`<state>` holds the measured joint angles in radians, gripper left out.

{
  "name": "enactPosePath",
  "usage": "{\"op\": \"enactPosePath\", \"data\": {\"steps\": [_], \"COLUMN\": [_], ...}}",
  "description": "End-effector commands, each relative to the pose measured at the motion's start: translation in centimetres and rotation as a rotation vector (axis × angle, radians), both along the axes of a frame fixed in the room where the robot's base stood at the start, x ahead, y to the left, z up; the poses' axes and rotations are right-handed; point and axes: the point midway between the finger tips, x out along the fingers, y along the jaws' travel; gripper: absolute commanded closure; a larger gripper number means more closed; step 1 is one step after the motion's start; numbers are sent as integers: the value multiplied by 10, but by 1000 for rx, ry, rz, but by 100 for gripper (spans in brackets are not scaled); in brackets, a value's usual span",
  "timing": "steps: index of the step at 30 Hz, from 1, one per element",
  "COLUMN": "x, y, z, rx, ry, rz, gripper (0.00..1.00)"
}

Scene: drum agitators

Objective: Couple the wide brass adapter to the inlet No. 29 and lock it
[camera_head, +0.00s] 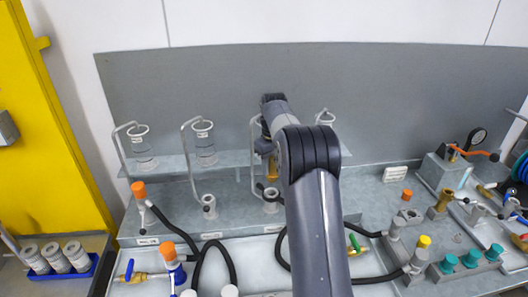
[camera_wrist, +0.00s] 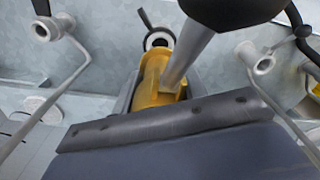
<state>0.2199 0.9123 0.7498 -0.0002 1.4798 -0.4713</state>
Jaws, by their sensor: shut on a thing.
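The brass adapter (camera_wrist: 155,82) is held in my gripper (camera_head: 267,147). In the head view a small part of the adapter (camera_head: 272,170) shows below the jaws, above a grey inlet (camera_head: 270,204) with a dark lever. In the wrist view this inlet (camera_wrist: 158,40) shows just beyond the adapter's far end. They look apart, but the exact gap is hard to judge. A grey bent tube crosses in front of the adapter in the wrist view. Label plates sit before the inlets, but their numbers are too small to read, so I cannot tell which is No. 29.
Another grey inlet (camera_head: 209,208) stands to the left. Glass vessels (camera_head: 203,142) and bent tubes rise close around my arm. Black hoses (camera_head: 220,250) lie in front.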

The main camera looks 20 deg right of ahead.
Motion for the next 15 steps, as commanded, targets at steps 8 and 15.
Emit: {"op": "enactPosePath", "data": {"steps": [8,15], "x": [0,0], "y": [0,0], "z": [-7,-31], "rx": [0,0], "ry": [0,0], "rz": [0,0], "gripper": [90,90]}}
